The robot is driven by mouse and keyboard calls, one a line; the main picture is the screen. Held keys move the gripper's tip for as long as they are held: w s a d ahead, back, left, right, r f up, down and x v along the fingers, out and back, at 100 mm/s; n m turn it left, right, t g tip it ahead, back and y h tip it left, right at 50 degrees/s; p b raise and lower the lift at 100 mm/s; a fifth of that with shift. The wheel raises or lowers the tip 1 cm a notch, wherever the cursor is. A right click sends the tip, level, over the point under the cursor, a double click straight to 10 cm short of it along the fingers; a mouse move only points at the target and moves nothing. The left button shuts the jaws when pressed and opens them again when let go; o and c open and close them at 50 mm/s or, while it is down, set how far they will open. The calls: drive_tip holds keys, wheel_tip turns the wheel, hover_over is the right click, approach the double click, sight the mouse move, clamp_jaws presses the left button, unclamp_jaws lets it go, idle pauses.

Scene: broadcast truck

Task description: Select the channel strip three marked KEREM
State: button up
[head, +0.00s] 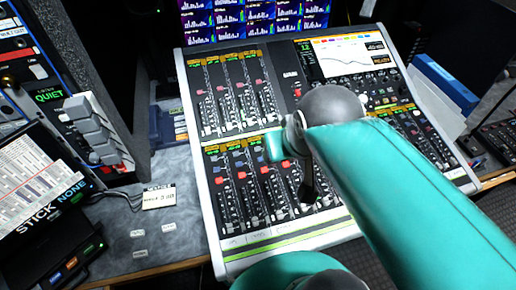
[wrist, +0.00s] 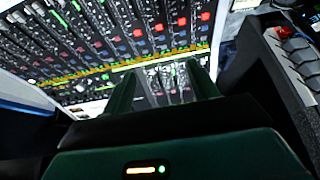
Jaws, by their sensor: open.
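The mixing console (head: 203,170) stands in the middle of the head view, with two banks of channel strips. A row of orange-yellow name labels runs above each bank, including the lower row (head: 228,147). The names are too small to read, so I cannot tell which strip is marked KEREM. My gripper shows in the wrist view (wrist: 163,88) with its two green fingers apart and nothing between them. The fingers point at the console, and a yellow label row (wrist: 150,60) shows beyond them. I cannot tell whether they touch it. In the head view my arm hides part of the console's middle and right.
Screens with level bars (head: 255,18) stand behind the console. A grey unit with large levers (head: 92,130) and a label card (head: 158,197) are on the left. A blue box (head: 440,85) lies to the right.

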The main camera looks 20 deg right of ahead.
clamp_jaws()
idle(1.7)
